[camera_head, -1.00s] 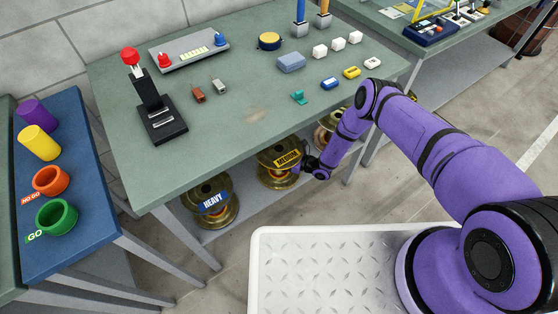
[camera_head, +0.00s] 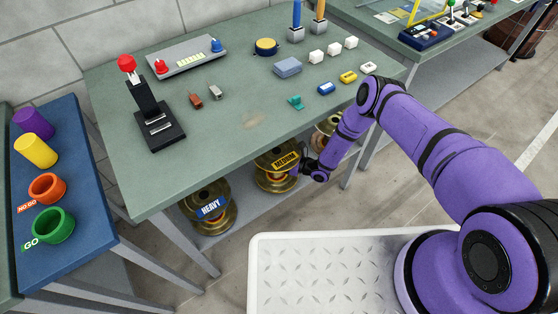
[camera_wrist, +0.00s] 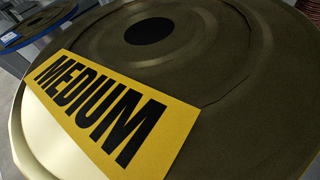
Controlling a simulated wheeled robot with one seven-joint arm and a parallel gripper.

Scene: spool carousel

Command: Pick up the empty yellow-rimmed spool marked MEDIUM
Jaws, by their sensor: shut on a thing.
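The spool marked MEDIUM (camera_head: 268,181) stands upright on the shelf under the green table, a yellow label on its gold-brown top flange. In the wrist view the spool's top (camera_wrist: 240,60) with the black word MEDIUM on the yellow label (camera_wrist: 112,115) fills the picture. My gripper (camera_head: 302,166) is at the right side of this spool and shut on it. The fingers are too small to make out in the head view and do not show in the wrist view. Whether thread is wound on the spool is hard to tell.
The spool marked HEAVY (camera_head: 210,221) stands to the left on the shelf (camera_head: 243,207), a third spool (camera_head: 326,134) to the right. The tabletop (camera_head: 232,138) hangs over them, with a table leg (camera_head: 188,245) at the left. A blue side table (camera_head: 82,215) is further left.

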